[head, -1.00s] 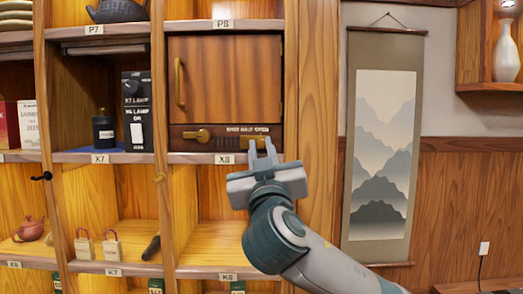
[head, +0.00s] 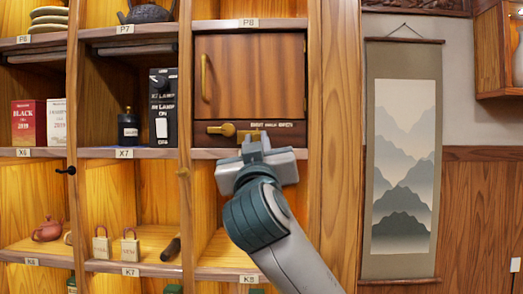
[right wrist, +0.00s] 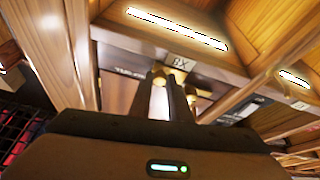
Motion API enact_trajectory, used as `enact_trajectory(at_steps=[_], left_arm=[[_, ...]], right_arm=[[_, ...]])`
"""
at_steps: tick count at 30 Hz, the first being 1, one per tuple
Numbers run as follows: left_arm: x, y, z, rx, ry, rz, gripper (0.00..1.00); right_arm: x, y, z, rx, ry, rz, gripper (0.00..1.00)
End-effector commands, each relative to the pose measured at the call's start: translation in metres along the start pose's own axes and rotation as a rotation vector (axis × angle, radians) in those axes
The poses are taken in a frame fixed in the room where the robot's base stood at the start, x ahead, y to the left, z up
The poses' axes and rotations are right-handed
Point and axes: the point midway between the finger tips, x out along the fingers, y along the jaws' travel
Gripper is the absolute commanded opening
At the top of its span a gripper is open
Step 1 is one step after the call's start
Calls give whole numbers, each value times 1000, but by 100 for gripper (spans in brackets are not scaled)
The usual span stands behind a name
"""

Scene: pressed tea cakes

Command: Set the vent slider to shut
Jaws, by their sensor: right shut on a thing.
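The vent slider (head: 247,136) is a brass piece on the dark strip below a closed wooden cabinet door (head: 250,78). It sits at the left part of its track, close beside the brass latch (head: 222,129) and under the left end of the small white lettering (head: 270,125), which is too small to read surely. My right gripper (head: 257,144) reaches up from below and is shut on the slider; its fingers hide part of it. In the right wrist view the fingers (right wrist: 172,92) are close together at the dark strip. My left gripper is not in view.
A shelf edge (head: 205,154) runs just below the strip, close to my right gripper. A wooden upright (head: 315,60) stands to the right. A black lamp box (head: 163,108) and a dark jar (head: 128,130) stand in the left compartment.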

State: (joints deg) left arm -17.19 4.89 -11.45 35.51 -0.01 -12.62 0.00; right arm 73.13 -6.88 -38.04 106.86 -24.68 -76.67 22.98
Motion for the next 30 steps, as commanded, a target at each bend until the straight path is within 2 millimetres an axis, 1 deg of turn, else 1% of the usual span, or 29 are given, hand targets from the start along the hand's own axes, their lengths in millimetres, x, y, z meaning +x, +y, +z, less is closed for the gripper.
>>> enact_trajectory(at_steps=[1, 5, 6, 8, 11, 17, 22, 26, 30], left_arm=[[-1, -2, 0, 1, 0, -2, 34], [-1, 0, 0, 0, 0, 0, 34], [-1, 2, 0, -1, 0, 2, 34], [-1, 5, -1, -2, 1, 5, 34], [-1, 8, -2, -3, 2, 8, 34], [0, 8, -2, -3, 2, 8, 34], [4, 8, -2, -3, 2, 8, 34], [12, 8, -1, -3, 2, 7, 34], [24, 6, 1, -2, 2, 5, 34]], right_arm=[[-1, -4, -4, 0, 6, -10, 0], [-2, -4, -3, 1, 6, -10, 0], [-2, -4, -3, 1, 6, -10, 21], [-1, -4, -3, 1, 6, -10, 36], [-1, -4, -3, 1, 5, -9, 36], [-2, -3, -2, 1, 4, -8, 36], [-7, -4, -1, 1, 4, -8, 36], [-19, -5, 0, 3, 5, -9, 36], [-40, -5, 2, 3, 6, -10, 36]])
